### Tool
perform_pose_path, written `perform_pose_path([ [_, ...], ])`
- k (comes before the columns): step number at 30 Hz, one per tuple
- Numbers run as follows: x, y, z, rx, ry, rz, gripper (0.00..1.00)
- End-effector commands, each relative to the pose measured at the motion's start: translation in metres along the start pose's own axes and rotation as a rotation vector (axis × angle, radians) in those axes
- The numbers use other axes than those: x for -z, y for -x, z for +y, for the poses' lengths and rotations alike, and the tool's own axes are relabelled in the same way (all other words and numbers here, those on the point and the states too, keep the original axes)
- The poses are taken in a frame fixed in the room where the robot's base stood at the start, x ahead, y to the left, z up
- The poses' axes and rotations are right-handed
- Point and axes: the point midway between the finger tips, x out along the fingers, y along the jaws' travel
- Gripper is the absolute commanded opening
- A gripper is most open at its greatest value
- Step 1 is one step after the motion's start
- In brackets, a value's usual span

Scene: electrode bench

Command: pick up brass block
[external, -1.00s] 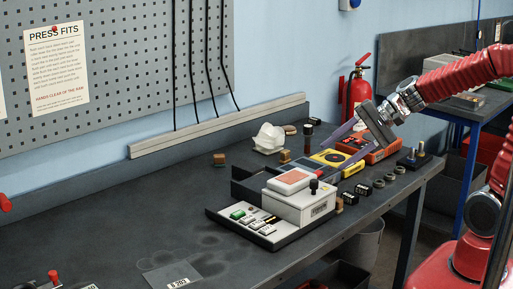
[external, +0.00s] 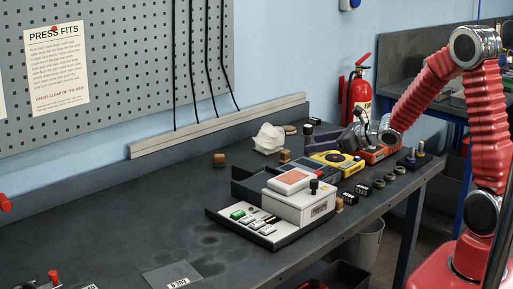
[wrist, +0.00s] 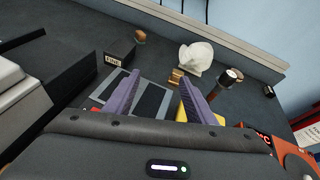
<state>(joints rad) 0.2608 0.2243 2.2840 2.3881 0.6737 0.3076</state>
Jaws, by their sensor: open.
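A small brass-coloured block (external: 285,156) stands on the dark bench in front of the white lumpy object. In the wrist view the block (wrist: 176,77) shows beyond my fingers, close to the right fingertip and apart from it. My gripper (external: 317,138) is low over the bench, to the right of the block in the external view. Its two purple fingers (wrist: 158,76) are spread, with nothing held between them.
A yellow device (external: 336,160) lies below my gripper. A brown block (external: 219,159) stands farther left. A tray (external: 262,238) and a white box are in front. Bare bench lies left.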

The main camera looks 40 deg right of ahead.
Motion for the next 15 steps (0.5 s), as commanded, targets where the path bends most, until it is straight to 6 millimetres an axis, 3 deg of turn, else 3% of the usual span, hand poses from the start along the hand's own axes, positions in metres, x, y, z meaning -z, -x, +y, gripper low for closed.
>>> perform_pose_path([
  [3,0.022,-0.009,-0.023,0.071,-0.120,0.023,0.50],
  [6,0.031,-0.011,-0.033,0.105,-0.174,0.031,0.50],
  [15,0.033,-0.012,-0.036,0.115,-0.189,0.032,0.50],
])
